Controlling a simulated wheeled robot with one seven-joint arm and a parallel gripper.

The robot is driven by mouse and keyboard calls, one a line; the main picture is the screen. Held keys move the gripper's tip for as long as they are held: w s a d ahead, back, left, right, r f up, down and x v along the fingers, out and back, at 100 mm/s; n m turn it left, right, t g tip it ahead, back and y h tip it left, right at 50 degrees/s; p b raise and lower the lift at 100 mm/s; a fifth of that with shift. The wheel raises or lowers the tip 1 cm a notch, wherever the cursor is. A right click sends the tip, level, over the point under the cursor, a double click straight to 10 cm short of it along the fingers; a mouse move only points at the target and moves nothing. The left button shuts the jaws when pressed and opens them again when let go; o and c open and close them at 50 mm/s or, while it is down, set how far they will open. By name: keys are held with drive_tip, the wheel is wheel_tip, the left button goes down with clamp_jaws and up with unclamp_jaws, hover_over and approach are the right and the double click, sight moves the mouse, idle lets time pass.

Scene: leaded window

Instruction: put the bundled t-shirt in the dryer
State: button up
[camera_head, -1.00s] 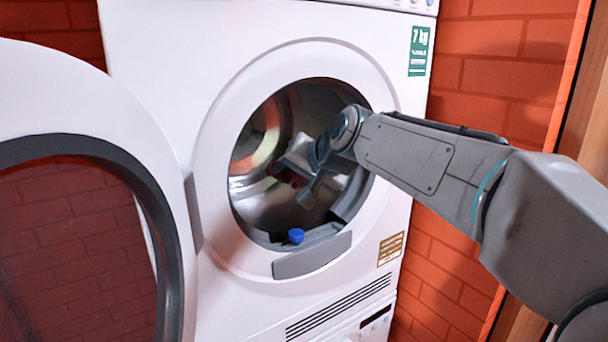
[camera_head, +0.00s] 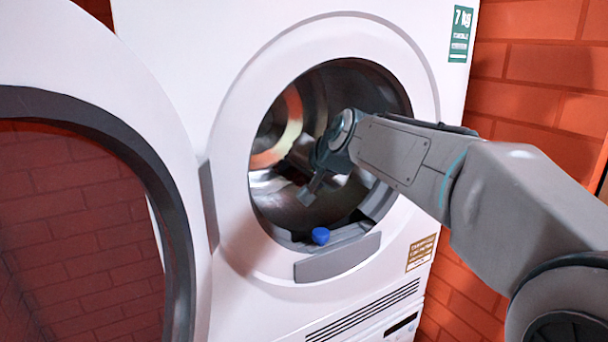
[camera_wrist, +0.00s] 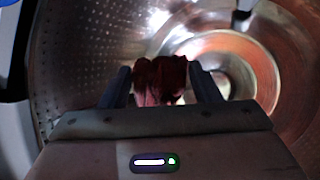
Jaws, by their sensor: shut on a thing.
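The dryer (camera_head: 215,60) stands in front of me with its round door (camera_head: 150,105) swung open to the left. My arm passes through the opening, and my gripper (camera_wrist: 163,88) is inside the metal drum (camera_wrist: 80,70). In the wrist view, the gripper is shut on the bundled t-shirt (camera_wrist: 160,72), a dark red crumpled bundle between the two fingers. The drum's back wall lies beyond it. In the head view, my wrist hides most of the gripper, and I cannot make out the t-shirt clearly.
A small blue object (camera_head: 320,236) sits at the lower rim of the opening, below my wrist. A grey flap (camera_head: 338,258) juts out under the opening. An orange brick wall (camera_head: 530,85) stands to the right.

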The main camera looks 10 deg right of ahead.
drive_tip(key=o, duration=1.1)
drive_tip(key=shift+s+r, duration=0.1)
drive_tip(key=shift+s, duration=0.05)
drive_tip(key=v, duration=1.3)
drive_tip(key=shift+s+r, duration=0.1)
drive_tip(key=shift+s, duration=0.1)
